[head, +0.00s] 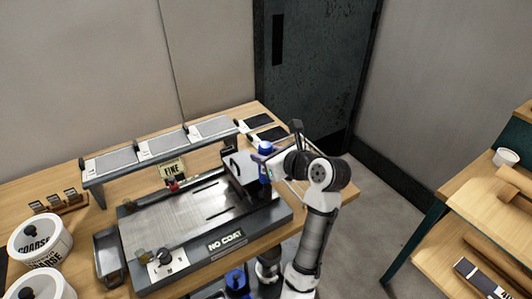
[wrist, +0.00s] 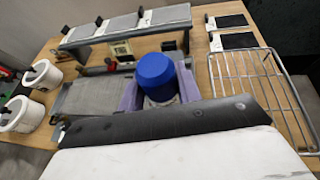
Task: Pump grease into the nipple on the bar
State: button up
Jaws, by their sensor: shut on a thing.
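My gripper (head: 265,162) is above the right end of the flat grey machine (head: 165,222). It is shut on a blue-topped cylinder (head: 264,174), which looks upright. In the wrist view the cylinder's blue cap (wrist: 156,76) and pale collar show between my fingers; its lower part is hidden. Whether it touches the machine I cannot tell. A dark bar (head: 203,180) runs along the back of the machine bed, with a small red part (head: 172,186) near its left end, also seen in the wrist view (wrist: 111,66). I cannot make out the nipple.
A raised shelf with grey plates (head: 160,144) stands behind, with a "FINE" sign (head: 172,168). White tubs (head: 40,238) stand at the left, a metal tray (head: 109,257) beside the machine. A wire rack (wrist: 262,88) lies right of my gripper. Another bench (head: 480,220) is at the right.

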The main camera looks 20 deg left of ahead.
aim_at(266, 145)
jog(key=shift+f, duration=0.25)
dwell(0.4)
jog(key=shift+r, duration=0.75)
jog(key=shift+r, duration=2.5)
